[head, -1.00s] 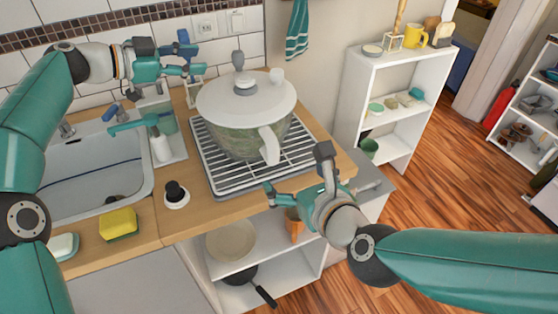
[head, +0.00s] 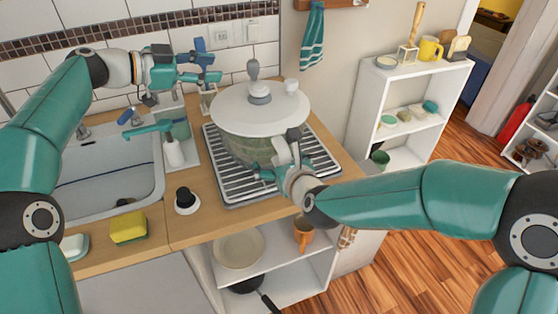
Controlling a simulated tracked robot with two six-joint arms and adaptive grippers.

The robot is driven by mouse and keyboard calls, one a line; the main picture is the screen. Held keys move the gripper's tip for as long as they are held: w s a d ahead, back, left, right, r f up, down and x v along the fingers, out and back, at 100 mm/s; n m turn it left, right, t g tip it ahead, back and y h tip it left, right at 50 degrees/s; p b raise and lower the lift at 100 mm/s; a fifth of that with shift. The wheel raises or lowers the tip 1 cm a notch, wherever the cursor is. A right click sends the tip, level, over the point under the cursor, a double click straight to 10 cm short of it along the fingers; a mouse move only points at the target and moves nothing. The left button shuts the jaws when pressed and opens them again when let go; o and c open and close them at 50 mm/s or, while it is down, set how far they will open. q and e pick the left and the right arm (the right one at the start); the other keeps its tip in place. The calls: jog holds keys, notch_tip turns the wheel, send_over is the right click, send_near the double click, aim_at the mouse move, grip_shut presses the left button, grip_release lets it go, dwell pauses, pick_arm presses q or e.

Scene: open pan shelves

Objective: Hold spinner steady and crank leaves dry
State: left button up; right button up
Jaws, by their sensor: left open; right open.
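The salad spinner (head: 246,150) stands upright on the wire rack, with green leaves showing through its clear bowl. Its white lid (head: 240,117) is on, with a grey centre hub and a small white crank knob (head: 291,87) at the lid's right edge. My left gripper (head: 209,66) is open and empty, behind and left of the lid, apart from the crank knob. My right gripper (head: 277,153) is open at the front of the bowl, by its white handle (head: 281,150). One finger is on each side of the handle, which is partly hidden; contact cannot be told.
A sink (head: 110,185) with a teal faucet, a soap bottle (head: 173,152), a dark-knobbed brush (head: 187,201) and a yellow sponge (head: 128,227) lie to the left. A white shelf unit (head: 415,85) stands right.

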jog(key=shift+w, duration=0.1)
jog(key=shift+c, duration=0.3)
grip_shut()
jog(key=shift+f, duration=0.1)
dwell(1.0)
dwell(0.5)
jog(key=c, duration=0.7)
grip_release()
jog(key=shift+c, duration=0.2)
